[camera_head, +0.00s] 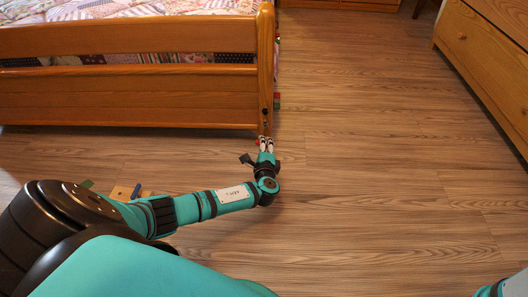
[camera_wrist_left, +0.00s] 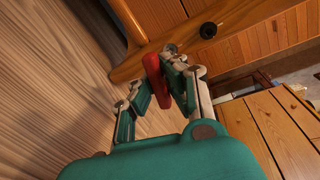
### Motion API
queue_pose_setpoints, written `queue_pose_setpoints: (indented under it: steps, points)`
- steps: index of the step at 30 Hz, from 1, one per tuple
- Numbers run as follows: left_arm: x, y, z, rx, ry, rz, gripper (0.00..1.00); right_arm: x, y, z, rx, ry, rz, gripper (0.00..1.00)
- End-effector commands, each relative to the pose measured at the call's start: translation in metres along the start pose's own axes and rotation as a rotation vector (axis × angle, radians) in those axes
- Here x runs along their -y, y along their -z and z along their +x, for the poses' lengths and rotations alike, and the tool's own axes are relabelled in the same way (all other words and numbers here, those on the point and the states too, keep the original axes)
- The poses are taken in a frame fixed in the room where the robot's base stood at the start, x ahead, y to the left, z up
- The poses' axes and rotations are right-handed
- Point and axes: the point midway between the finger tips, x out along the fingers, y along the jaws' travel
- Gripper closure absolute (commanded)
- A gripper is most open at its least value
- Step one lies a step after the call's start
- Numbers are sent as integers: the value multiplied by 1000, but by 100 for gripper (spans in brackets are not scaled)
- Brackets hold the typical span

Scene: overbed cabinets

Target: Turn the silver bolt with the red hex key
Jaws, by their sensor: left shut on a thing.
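My left gripper (camera_head: 266,142) is at the foot of the bed's right post (camera_head: 266,70) in the head view. In the left wrist view its fingers (camera_wrist_left: 168,82) are shut on the red hex key (camera_wrist_left: 156,78), whose red part stands between them. Only a small speck of red shows beside the fingers in the head view. A dark round fitting (camera_wrist_left: 208,30) sits on the wooden post beyond the fingertips. The silver bolt cannot be clearly made out, and I cannot tell whether the key touches it. My right gripper is out of view.
The wooden footboard (camera_head: 130,97) spans the upper left. A small wooden piece (camera_head: 122,193) with a blue item lies on the floor behind my left arm. A wooden dresser (camera_head: 490,55) stands right; the floor (camera_head: 390,170) between is clear.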

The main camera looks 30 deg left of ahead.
Motion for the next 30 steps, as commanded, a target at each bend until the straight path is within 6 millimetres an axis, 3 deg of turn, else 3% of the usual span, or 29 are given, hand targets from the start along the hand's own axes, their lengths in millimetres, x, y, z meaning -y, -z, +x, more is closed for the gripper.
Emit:
queue_pose_setpoints:
  steps: [3,12,30]
  points:
    - [0,0,12,0,0,-4,100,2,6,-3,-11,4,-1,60]
    - [-4,0,10,-79,1,-394,100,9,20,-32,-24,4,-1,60]
    - [-4,0,10,-177,2,-896,100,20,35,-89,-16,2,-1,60]
